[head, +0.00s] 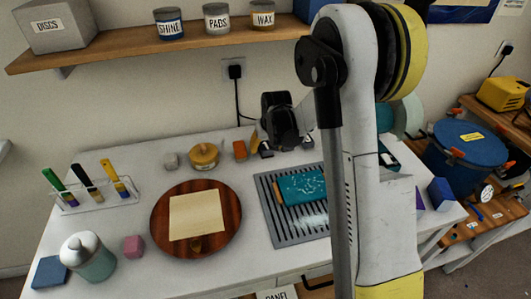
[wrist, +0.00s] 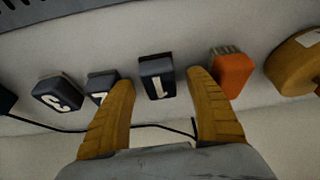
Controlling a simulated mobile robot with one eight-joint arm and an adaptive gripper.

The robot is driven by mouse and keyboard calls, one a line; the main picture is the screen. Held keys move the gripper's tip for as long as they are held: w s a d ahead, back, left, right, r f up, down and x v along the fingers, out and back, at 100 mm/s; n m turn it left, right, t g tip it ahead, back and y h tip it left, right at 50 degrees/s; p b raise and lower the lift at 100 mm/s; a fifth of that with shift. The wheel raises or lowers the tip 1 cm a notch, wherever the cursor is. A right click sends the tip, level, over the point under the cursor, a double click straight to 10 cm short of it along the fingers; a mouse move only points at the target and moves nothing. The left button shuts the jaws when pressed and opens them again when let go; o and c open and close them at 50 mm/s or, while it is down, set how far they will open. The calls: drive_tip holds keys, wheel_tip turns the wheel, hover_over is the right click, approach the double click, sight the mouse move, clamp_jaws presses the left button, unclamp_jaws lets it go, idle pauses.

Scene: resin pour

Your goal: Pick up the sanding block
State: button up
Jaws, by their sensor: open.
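My gripper (head: 258,138) is open and empty at the back of the white table. In the wrist view, a dark block marked with a white 1 (wrist: 157,76) shows between the fingertips (wrist: 160,82), with visible space on both sides. It looks like a sanding block, but no label confirms this. A second dark block (wrist: 101,84) is partly hidden by the left finger. A third, marked 3 (wrist: 58,93), lies further left. An orange block with a bristly edge (wrist: 232,74) is just right of the right finger. In the head view my arm partly covers this row.
A round wooden board (head: 160,222) and a grey ridged mat (head: 287,231) lie in front. A black cable (head: 238,105) hangs on the wall behind.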

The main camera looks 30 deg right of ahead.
sight(264, 142)
drive_tip(key=shift+w+f, duration=0.2)
drive_tip(key=shift+f, duration=0.3)
drive_tip(key=shift+r, duration=0.1)
drive_tip(key=c, duration=1.3)
drive_tip(key=shift+s, duration=0.1)
wheel_tip(264, 142, up, 5)
drive_tip(key=shift+f+p, duration=0.15)
drive_tip(key=shift+p, duration=0.95)
drive_tip(key=s+d+r+p, duration=0.1)
drive_tip(key=s+d+r, duration=0.1)
drive_tip(key=d, duration=0.1)
drive_tip(key=s+d+r+p, duration=0.1)
drive_tip(key=s+d+r, duration=0.1)
drive_tip(key=d, duration=0.1)
drive_tip(key=s+d+r+p, duration=0.1)
drive_tip(key=s+d+r, duration=0.1)
drive_tip(key=s+d, duration=0.1)
drive_tip(key=shift+d+r, duration=0.15)
drive_tip(key=shift+d, duration=0.1)
